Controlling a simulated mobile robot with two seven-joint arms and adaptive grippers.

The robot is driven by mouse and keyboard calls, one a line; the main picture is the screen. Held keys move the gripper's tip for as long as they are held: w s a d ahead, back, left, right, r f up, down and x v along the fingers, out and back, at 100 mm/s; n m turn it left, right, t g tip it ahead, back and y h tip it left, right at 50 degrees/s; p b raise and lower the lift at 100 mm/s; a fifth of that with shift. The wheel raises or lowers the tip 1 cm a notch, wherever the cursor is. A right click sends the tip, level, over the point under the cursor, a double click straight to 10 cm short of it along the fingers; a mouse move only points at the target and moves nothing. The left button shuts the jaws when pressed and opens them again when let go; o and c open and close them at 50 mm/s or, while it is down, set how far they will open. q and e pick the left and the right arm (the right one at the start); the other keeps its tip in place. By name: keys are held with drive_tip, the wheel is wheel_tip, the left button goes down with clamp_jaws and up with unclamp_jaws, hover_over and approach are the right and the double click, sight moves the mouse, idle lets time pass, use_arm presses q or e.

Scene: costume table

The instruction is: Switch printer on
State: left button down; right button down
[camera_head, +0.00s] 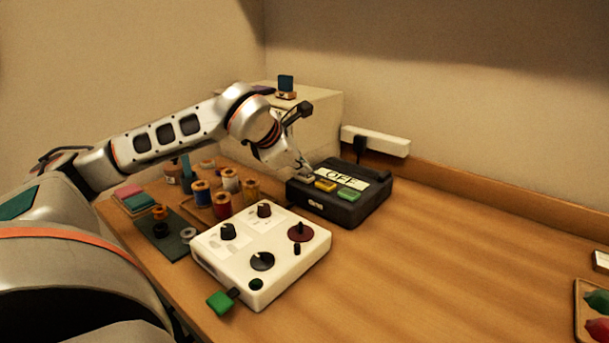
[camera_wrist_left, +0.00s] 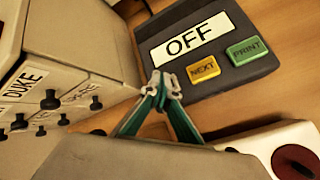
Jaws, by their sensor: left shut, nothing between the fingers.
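The printer (camera_head: 318,205) is a dark box on the table near the back wall, with a yellow button (camera_head: 325,186), a green button (camera_head: 348,195) and a label reading OFF (camera_head: 343,178). In the left wrist view the printer (camera_wrist_left: 262,62) shows its OFF label (camera_wrist_left: 189,42), a yellow NEXT button (camera_wrist_left: 203,69) and a green PRINT button (camera_wrist_left: 246,51). My left gripper (camera_head: 306,173) is shut and empty at the printer's left edge. Its closed fingertips (camera_wrist_left: 162,78) hide the spot left of the yellow button; I cannot tell whether they touch. My right gripper is not seen.
A white control box with knobs (camera_head: 279,272) stands in front of the printer. Several thread spools (camera_head: 222,206) stand to its left. A beige cabinet (camera_head: 325,112) is behind my arm. A white power strip (camera_head: 376,141) lies along the wall. The table's right side (camera_head: 460,260) is mostly clear.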

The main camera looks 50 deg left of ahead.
use_arm(q)
drive_tip(key=shift+f, duration=0.2)
drive_tip(key=shift+r, duration=0.5)
drive_tip(key=shift+r+p, duration=0.35)
drive_tip(key=shift+r, duration=0.2)
